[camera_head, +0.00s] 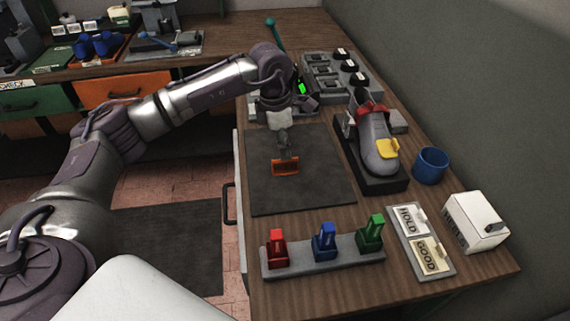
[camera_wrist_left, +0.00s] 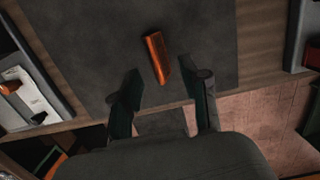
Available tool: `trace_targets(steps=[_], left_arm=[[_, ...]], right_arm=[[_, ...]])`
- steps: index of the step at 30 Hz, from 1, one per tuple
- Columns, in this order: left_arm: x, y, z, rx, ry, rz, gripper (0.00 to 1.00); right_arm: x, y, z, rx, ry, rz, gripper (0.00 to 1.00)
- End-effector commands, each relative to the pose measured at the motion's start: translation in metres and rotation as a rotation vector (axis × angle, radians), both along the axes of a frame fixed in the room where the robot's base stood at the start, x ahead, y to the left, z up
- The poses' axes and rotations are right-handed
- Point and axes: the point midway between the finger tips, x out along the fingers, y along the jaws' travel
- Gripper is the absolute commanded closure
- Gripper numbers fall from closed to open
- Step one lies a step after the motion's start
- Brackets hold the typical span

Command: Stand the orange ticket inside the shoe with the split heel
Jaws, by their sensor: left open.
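The orange ticket (camera_head: 285,168) is at the dark mat (camera_head: 315,190), just below my left gripper (camera_head: 287,153). In the left wrist view the ticket (camera_wrist_left: 157,57) shows just beyond the spread fingertips of the left gripper (camera_wrist_left: 168,82), with nothing between the fingers. Whether a finger touches it is unclear. A grey shoe (camera_head: 375,140) with a red collar and a yellow patch stands on a black base right of the mat. Its heel is too small to judge for a split. My right gripper is not in view.
A rack (camera_head: 322,265) with red, blue and green clips stands in front of the mat. A switch panel (camera_head: 350,75) stands behind.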

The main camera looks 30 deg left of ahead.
Motion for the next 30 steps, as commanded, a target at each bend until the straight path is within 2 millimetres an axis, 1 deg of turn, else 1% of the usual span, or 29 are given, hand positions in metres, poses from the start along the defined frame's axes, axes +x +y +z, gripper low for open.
trace_targets(steps=[5,9,12,18,20,24,26,27,30], left_arm=[[0.005,0.003,-0.023,0.0,0.005,0.002,0.55],[0.006,0.001,-0.042,0.0,0.004,0.001,0.55],[0.007,0.001,-0.048,-0.001,0.001,0.001,0.55],[0.008,0.001,-0.049,0.0,0.0,0.001,0.55],[0.008,0.001,-0.049,-0.001,0.001,0.001,0.63],[0.008,0.001,-0.049,-0.001,0.001,0.001,0.87],[0.008,0.001,-0.049,-0.001,0.001,0.001,0.97],[0.008,0.001,-0.049,-0.001,0.001,0.001,0.99],[0.008,0.001,-0.049,-0.001,0.001,0.001,0.99]], right_arm=[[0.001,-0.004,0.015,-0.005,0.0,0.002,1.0],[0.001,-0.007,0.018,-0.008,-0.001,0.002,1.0],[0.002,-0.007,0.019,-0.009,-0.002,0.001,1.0],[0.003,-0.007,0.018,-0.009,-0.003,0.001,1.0],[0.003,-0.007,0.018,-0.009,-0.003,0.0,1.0],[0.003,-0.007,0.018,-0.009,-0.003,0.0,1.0],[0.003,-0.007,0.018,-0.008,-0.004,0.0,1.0],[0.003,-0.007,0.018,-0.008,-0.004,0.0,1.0],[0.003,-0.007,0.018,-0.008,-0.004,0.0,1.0]])
